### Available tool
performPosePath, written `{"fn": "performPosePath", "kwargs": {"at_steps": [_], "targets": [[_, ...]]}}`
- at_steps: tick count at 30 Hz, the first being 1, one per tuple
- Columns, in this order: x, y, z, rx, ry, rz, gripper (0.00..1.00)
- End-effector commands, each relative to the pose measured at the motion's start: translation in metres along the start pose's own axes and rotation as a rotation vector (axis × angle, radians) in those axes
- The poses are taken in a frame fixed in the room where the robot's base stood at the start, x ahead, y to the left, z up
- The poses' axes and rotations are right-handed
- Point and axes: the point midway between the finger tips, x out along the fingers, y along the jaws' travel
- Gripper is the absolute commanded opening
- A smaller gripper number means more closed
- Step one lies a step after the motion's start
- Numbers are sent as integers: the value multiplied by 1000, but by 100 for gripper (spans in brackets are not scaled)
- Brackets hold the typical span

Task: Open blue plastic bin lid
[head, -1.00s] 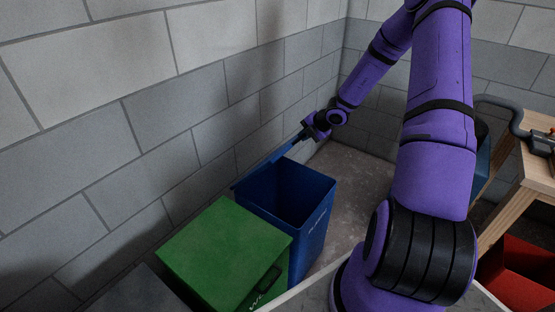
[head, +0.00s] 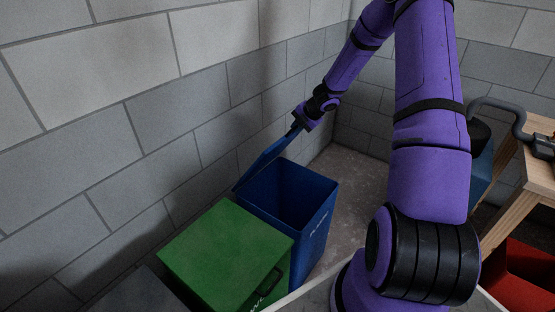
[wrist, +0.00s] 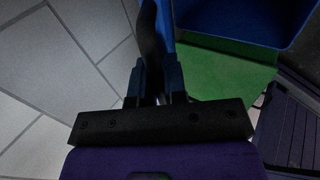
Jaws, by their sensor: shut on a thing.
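The blue plastic bin (head: 315,222) stands open near the wall, its dark inside showing. Its blue lid (head: 264,163) is raised and tilted up along the wall side. My gripper (head: 297,126) is shut on the upper end of the lid. In the wrist view my gripper (wrist: 160,95) has its fingers on either side of a dark part at the lid's edge. The lid (wrist: 164,22) shows as a thin blue strip there, and the bin (wrist: 245,15) is at the top right. The exact grip contact is in shadow.
A green bin with its lid shut (head: 225,255) stands right beside the blue bin, and a grey lid (head: 140,292) is nearer. The block wall (head: 150,125) is close behind the lid. A wooden bench (head: 515,185) and red bin (head: 520,272) are at the right.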

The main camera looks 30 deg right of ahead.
Motion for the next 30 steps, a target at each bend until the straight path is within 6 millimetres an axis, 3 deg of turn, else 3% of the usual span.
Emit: {"fn": "performPosePath", "kwargs": {"at_steps": [21,30], "targets": [[8,54,-2,-6,0,-92,0],[15,60,-2,4,7,-128,0]]}}
